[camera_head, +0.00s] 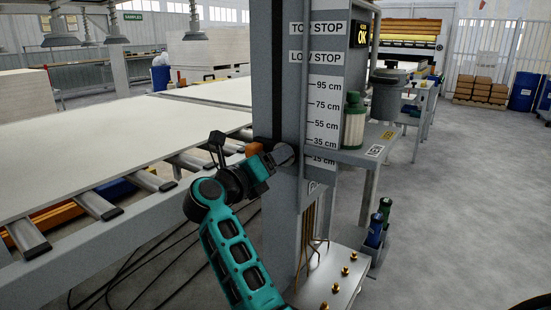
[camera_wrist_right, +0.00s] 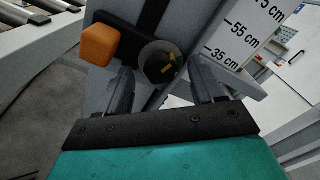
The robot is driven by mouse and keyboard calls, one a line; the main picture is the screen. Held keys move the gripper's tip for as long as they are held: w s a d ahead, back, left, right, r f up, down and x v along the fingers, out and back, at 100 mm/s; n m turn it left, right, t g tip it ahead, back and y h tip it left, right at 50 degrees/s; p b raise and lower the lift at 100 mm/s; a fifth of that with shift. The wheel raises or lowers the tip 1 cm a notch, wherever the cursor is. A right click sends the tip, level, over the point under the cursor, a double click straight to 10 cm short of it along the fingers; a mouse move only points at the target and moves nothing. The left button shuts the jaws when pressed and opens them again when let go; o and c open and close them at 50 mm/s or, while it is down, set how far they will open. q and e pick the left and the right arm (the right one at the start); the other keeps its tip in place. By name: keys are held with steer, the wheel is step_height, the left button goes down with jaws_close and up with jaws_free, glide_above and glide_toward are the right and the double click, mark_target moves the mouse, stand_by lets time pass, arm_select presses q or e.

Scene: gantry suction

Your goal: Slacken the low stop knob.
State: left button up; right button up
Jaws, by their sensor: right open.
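A round dark knob (camera_wrist_right: 158,62) with a yellow mark sits on a black bracket on the grey post, beside an orange block (camera_wrist_right: 100,45). The orange block also shows in the head view (camera_head: 253,149), near the lower end of the post's scale. My right gripper (camera_wrist_right: 160,68) is open, with its fingers pointing at the knob, one to each side of it in the wrist picture. I cannot tell whether they touch it. In the head view my right gripper (camera_head: 273,161) is close against the post and partly hides the knob. My left gripper is out of view.
The grey post (camera_head: 275,70) carries a centimetre scale (camera_head: 323,105) with TOP STOP and LOW STOP labels. A roller table (camera_head: 100,150) with a pale board lies left. A shelf with a green-topped canister (camera_head: 354,120) stands right. A metal box (camera_head: 335,282) with brass fittings is below.

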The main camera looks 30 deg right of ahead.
steer(key=shift+d, duration=0.1)
steer(key=c, duration=1.1)
steer(key=shift+o, duration=0.2)
steer(key=shift+n+p, duration=3.4)
steer(key=shift+p, duration=1.9)
steer(key=shift+f, duration=0.1)
steer(key=o, duration=1.1)
steer(key=shift+c, duration=0.2)
